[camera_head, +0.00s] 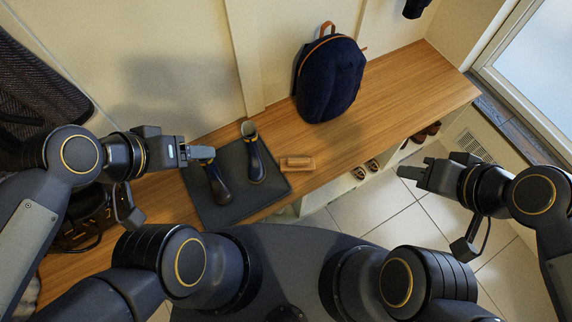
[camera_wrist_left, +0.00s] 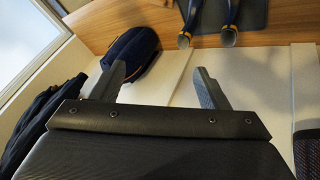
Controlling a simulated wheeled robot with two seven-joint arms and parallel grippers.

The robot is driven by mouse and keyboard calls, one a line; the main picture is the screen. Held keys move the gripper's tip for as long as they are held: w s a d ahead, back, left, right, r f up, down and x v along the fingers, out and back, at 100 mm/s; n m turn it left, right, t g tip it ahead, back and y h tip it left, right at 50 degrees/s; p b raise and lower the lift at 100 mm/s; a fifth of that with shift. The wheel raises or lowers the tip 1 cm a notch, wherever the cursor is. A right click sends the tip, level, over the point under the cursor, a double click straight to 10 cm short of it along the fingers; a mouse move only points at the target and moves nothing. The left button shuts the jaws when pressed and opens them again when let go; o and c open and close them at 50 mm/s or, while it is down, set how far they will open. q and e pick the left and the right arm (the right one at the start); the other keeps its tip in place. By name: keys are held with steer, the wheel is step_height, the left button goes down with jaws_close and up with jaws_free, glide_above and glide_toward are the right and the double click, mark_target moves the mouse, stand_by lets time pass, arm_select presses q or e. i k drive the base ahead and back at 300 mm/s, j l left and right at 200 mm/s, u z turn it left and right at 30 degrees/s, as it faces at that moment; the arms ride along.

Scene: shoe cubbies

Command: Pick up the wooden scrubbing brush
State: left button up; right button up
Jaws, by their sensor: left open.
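The wooden scrubbing brush (camera_head: 297,163) is a small light-brown block lying on the wooden bench, by the right edge of the dark mat. My left gripper (camera_head: 203,155) is to the left of the brush, over the mat near the boots, and apart from the brush. In the left wrist view its two fingers (camera_wrist_left: 162,85) are spread with nothing between them. My right gripper (camera_head: 402,172) is to the right of the brush, out past the bench's front edge above the floor. Its fingers show too small to tell their opening.
A navy backpack (camera_head: 330,80) stands on the bench (camera_head: 408,85) against the wall. Shoes (camera_head: 372,166) sit in cubbies below. The bench right of the brush is clear.

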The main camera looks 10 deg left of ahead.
mark_target(306, 163)
steer(key=i+l+u, duration=0.25)
steer(key=l, duration=0.35)
steer(key=i+l+u, duration=0.25)
steer(key=l, duration=0.35)
steer(key=l+u, duration=0.2)
steer(key=l, duration=0.4)
steer(key=l+u, duration=0.25)
steer(key=l, duration=0.45)
steer(key=i, duration=0.05)
